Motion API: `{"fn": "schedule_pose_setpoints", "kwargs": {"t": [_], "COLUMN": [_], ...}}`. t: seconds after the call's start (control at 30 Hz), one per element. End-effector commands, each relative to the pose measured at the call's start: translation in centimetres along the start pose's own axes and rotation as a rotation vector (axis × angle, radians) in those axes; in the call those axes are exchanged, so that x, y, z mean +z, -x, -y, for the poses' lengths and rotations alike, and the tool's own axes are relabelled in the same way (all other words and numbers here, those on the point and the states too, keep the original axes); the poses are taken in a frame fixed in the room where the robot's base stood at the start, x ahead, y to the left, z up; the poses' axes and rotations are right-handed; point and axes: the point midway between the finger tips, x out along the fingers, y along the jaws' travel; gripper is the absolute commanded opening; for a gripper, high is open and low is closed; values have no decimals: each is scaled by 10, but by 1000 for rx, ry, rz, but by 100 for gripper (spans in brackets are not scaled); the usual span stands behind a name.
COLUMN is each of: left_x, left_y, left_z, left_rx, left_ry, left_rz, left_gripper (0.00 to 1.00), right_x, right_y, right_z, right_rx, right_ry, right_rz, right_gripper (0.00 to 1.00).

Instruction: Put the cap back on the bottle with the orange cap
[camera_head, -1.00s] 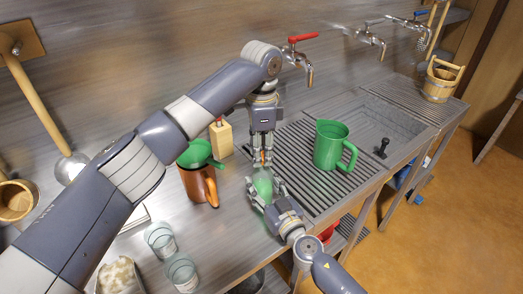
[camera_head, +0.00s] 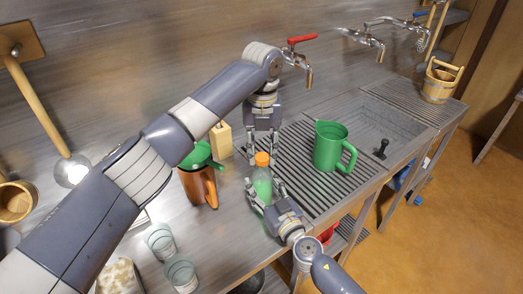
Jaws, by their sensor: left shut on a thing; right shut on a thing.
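The green bottle (camera_head: 262,186) stands upright at the counter's front, left of the slatted drainboard. The orange cap (camera_head: 262,158) sits at the top of its neck, and I see no clear gap between them. My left gripper (camera_head: 263,154) points straight down from above, its fingers on either side of the cap, shut on it. My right gripper (camera_head: 262,197) comes from the front right and is shut around the bottle's body, hiding part of its lower side.
A green jug (camera_head: 328,150) stands on the drainboard to the right. A brown jug (camera_head: 199,187) with a green funnel (camera_head: 197,155) and a wooden block (camera_head: 221,139) stand to the left. Glass jars (camera_head: 181,275) are at front left. A red-handled tap (camera_head: 304,50) is behind.

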Motion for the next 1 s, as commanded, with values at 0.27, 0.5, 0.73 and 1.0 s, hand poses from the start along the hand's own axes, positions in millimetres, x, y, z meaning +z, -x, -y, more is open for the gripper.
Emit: {"fn": "schedule_pose_setpoints", "kwargs": {"t": [0.27,0.5,0.73,1.0], "left_x": [0,0,0,0], "left_y": [1,1,1,0], "left_z": [2,2,2,2], "left_rx": [1,1,0,0], "left_ry": [-397,-478,-475,-474], "left_rz": [3,3,3,1], "left_gripper": [23,23,40,51], "right_x": [3,3,3,3], "right_y": [1,1,1,1], "right_z": [1,1,1,1], "right_rx": [-2,-2,-2,-2], "right_ry": [-1,-1,-1,-2], "right_rz": [5,5,5,5], "right_gripper": [0,0,0,0]}}
